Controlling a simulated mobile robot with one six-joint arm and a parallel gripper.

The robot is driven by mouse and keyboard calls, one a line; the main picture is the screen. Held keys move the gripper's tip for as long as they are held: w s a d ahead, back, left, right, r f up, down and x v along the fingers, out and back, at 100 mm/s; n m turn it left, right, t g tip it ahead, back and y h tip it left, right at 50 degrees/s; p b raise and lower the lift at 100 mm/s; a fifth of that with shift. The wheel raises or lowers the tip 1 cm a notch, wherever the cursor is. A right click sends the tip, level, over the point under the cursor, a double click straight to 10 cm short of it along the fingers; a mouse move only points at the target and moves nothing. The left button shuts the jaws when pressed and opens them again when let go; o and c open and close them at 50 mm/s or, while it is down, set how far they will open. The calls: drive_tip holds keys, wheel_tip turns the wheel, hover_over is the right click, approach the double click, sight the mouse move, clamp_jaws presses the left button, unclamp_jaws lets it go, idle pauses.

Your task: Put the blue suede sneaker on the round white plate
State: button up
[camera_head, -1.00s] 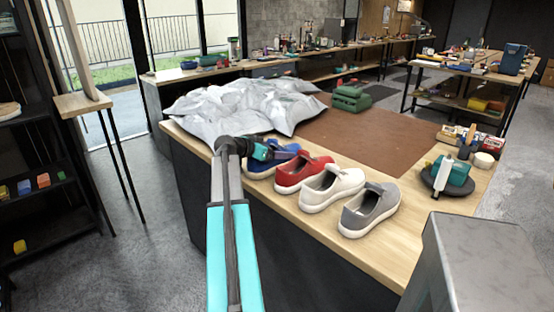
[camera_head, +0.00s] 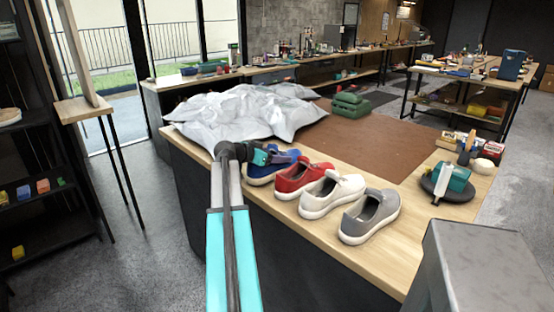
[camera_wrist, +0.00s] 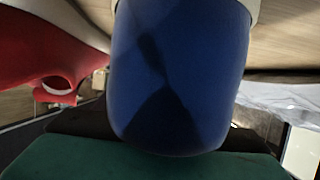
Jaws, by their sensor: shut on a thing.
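The blue suede sneaker (camera_head: 260,174) stands at the left end of a row of sneakers along the wooden table's near edge. My gripper (camera_head: 286,157) reaches over it from the left and is shut on it, partly hiding it. In the wrist view the smooth blue sneaker (camera_wrist: 182,75) fills the middle, close to the camera; the fingertips' contact is hidden. In the head view it appears at or very near the tabletop; I cannot tell whether it is lifted. I cannot clearly make out a round white plate.
A red sneaker (camera_head: 303,179) stands close right of the blue one, then a white (camera_head: 332,195) and a grey sneaker (camera_head: 370,216). A crumpled silvery sheet (camera_head: 240,113) lies behind. A brown mat (camera_head: 375,140) has clear room. A dark round stand (camera_head: 449,192) holds tools at right.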

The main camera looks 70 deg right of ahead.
drive_tip(key=shift+r+b, duration=0.5)
drive_tip(key=shift+r, duration=4.45)
drive_tip(key=shift+r, duration=0.1)
